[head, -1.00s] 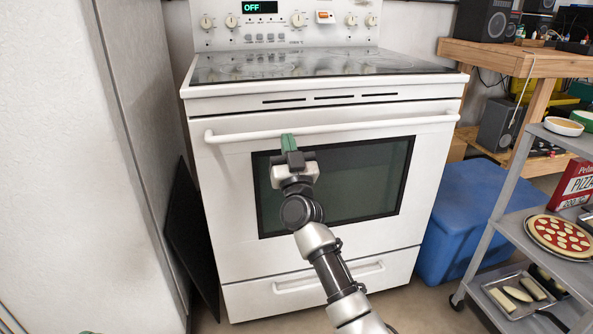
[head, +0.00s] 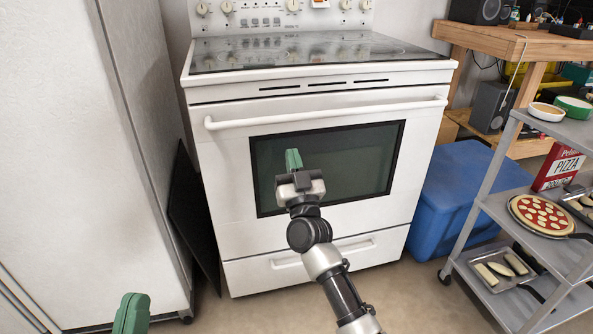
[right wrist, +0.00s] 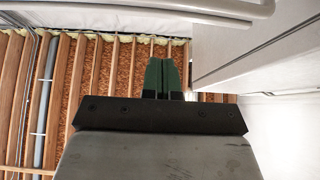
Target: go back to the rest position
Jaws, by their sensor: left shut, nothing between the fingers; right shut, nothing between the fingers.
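My right gripper (head: 293,160) is in front of the oven door, with its green fingers pointing up and together. It holds nothing. In the right wrist view its green fingers (right wrist: 164,77) are side by side, shut, with the wooden ceiling behind them. My left gripper (head: 131,313) shows only its green fingertips at the bottom left of the head view, shut and empty. The white stove (head: 230,165) stands ahead with its oven door closed. The door handle (head: 330,117) lies above my right gripper in the picture, apart from it.
A blue bin (head: 455,190) stands right of the stove. A grey shelf cart (head: 480,215) at the right holds a pizza (head: 541,214) and a tray of food (head: 503,270). A wooden bench (head: 490,35) is behind. A large pale cabinet (head: 60,150) fills the left.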

